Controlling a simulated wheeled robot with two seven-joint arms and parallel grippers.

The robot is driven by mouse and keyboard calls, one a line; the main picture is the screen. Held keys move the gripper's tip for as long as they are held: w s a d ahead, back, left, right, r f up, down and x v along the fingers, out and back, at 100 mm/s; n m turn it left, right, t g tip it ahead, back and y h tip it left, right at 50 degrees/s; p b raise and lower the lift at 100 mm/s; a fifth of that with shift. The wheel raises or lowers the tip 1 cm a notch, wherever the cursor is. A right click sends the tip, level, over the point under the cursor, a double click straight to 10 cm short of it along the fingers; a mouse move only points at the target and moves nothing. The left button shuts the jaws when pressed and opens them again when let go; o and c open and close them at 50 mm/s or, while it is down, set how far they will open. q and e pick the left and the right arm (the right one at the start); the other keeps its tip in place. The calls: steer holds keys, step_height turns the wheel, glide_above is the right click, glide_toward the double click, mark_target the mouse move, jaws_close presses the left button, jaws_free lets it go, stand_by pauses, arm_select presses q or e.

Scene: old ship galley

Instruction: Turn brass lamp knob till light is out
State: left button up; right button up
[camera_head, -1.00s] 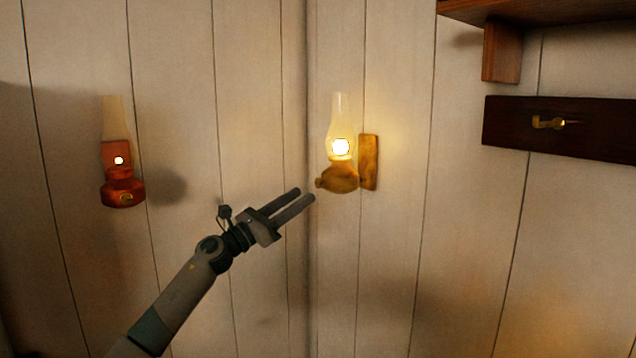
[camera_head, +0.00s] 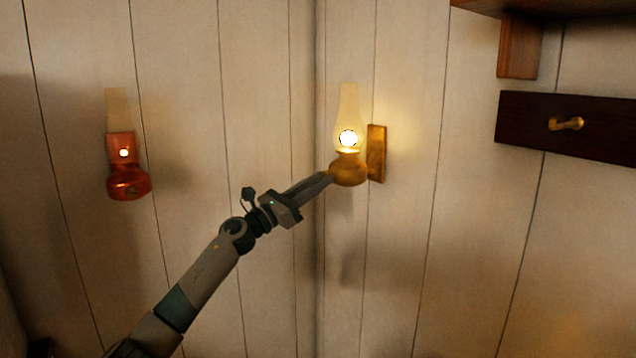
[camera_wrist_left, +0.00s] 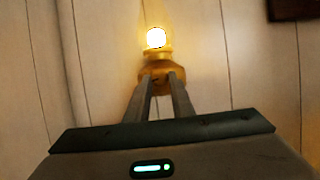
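The brass lamp (camera_head: 348,172) with a glass chimney hangs on a bracket on the wall. Its flame is lit and bright. It also shows in the wrist view (camera_wrist_left: 156,54), straight ahead of the fingers. My left gripper (camera_head: 328,177) reaches up from the lower left, its fingertips at the lamp base's left side, where the knob sits. Its fingers look close together there, and in the wrist view a narrow gap shows between them. They appear shut on the knob, which is mostly hidden by the tips. My right gripper is out of view.
A red lamp (camera_head: 128,182) with a small light hangs on the wall at the left. A dark board with a brass hook (camera_head: 566,124) and a wooden shelf (camera_head: 520,45) are at the upper right. The wall below the lamps is clear.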

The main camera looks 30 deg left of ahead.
arm_select(q)
jaws_close()
